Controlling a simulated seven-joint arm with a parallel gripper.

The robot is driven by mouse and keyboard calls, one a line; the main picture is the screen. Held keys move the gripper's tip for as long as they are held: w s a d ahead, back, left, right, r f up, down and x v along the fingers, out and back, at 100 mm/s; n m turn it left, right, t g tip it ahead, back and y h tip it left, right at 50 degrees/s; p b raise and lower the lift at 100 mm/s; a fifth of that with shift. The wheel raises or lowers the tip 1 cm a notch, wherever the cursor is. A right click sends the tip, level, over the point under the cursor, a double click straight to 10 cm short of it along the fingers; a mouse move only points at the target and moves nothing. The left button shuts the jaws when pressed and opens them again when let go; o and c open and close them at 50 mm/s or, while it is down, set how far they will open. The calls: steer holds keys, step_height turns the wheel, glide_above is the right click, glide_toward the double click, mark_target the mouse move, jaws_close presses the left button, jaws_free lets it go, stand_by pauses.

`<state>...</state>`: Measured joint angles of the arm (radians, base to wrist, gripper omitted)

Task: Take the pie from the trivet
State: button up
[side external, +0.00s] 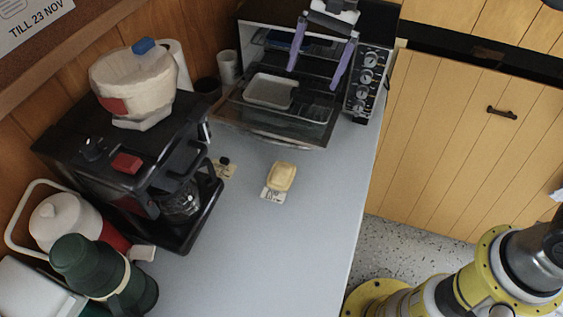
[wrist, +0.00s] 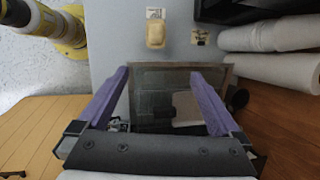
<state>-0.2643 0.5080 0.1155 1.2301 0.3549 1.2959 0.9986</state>
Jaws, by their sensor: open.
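A small pale yellow, loaf-shaped item (side external: 282,176), which looks like the pie, rests on the grey counter. It overlaps a white printed card (side external: 272,194), and I cannot make out a separate trivet under it. The item also shows at the top of the wrist view (wrist: 155,34). My gripper (side external: 313,78) has two purple fingers spread apart with nothing between them. It hangs over the lowered oven door, behind the yellow item and apart from it. In the wrist view my gripper (wrist: 160,73) frames the door glass.
A toaster oven (side external: 367,82) stands open at the back, with a light tray (side external: 270,91) on its lowered door (side external: 270,128). A black coffee machine (side external: 130,165), a green flask (side external: 85,262) and a red-and-white jug (side external: 65,220) line the left. The front right counter is clear.

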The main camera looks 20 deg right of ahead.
steer(key=g, duration=0.1)
glide_toward(282, 172)
steer(key=f, duration=0.1)
steer(key=a+f+g, duration=0.1)
steer(key=shift+f+n+h, duration=0.3)
steer(key=shift+f, duration=0.1)
steer(key=shift+x, duration=3.25)
steer(key=shift+w+a, duration=0.15)
steer(key=shift+a, duration=0.05)
steer(key=c, duration=1.4)
steer(key=shift+r, duration=0.15)
